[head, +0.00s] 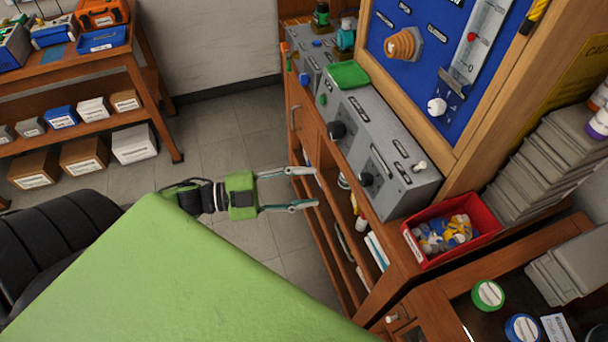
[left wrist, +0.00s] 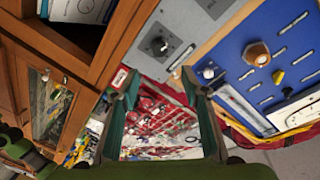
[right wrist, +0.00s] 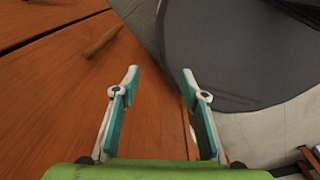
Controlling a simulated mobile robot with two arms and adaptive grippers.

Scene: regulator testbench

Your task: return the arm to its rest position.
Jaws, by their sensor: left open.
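My left gripper (head: 317,188) is open and empty in the head view. Its two teal fingers point right, at the open front of the wooden bench cabinet (head: 330,252), below the grey control box. In the left wrist view, its spread fingers (left wrist: 155,82) have nothing between them; a red-and-white patterned area shows behind. My right gripper (right wrist: 160,75) is out of the head view. The right wrist view shows it open and empty, near a reddish wooden surface (right wrist: 50,95) and a dark grey rounded shape with a pale border (right wrist: 235,60).
The grey control box (head: 395,150) with knobs and a blue panel (head: 425,50) stand on the bench. A red bin (head: 412,236) of small parts sits nearby. A black chair (head: 60,240) stands at left. Bare floor (head: 225,125) lies between bench and shelf (head: 100,72).

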